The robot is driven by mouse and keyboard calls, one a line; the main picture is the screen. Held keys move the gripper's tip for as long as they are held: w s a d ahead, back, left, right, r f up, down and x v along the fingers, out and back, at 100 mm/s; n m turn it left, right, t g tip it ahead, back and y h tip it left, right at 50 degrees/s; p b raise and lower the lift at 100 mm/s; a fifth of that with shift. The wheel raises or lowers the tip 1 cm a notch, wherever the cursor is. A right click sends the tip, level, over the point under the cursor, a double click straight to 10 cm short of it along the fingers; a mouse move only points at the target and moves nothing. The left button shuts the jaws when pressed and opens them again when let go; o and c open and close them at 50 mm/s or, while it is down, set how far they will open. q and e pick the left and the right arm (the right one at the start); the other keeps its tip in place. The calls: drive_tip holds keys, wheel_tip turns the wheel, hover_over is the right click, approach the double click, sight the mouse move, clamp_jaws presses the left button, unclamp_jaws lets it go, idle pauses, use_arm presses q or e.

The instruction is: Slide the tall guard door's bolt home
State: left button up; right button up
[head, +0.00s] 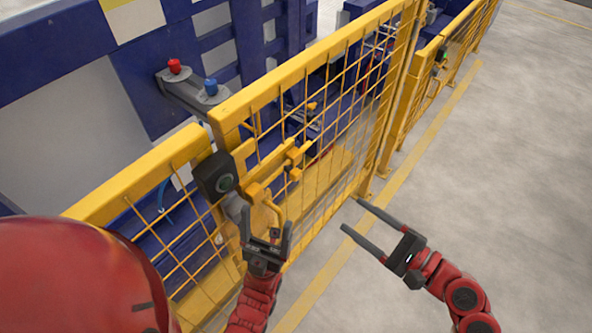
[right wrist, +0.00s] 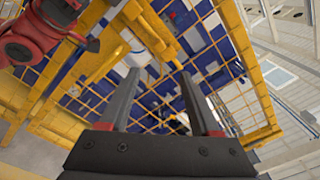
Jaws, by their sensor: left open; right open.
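The tall guard door (head: 330,75) is a yellow frame with wire mesh, standing upright in the middle of the head view. A yellow handle bar hangs below the bolt. My left gripper (head: 266,222) is open just below the bolt, its fingers pointing up around the handle's lower part; contact cannot be told. My right gripper (head: 352,214) is open and empty, right of the door. In the right wrist view its fingers (right wrist: 160,82) point toward the mesh.
A lower yellow fence panel (head: 150,185) continues to the left of the door. Behind the fence stands a blue machine (head: 60,55) with a red button (head: 174,66) and a blue one (head: 211,87). More fence runs back right. The grey floor (head: 520,170) at right is clear.

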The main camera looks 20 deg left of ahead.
sight(299, 177)
drive_tip(key=p+x, duration=0.3)
drive_tip(key=x, duration=1.4)
drive_tip(key=shift+a+p, duration=0.1)
drive_tip(key=shift+p, duration=0.2)
clamp_jaws()
idle(0.7)
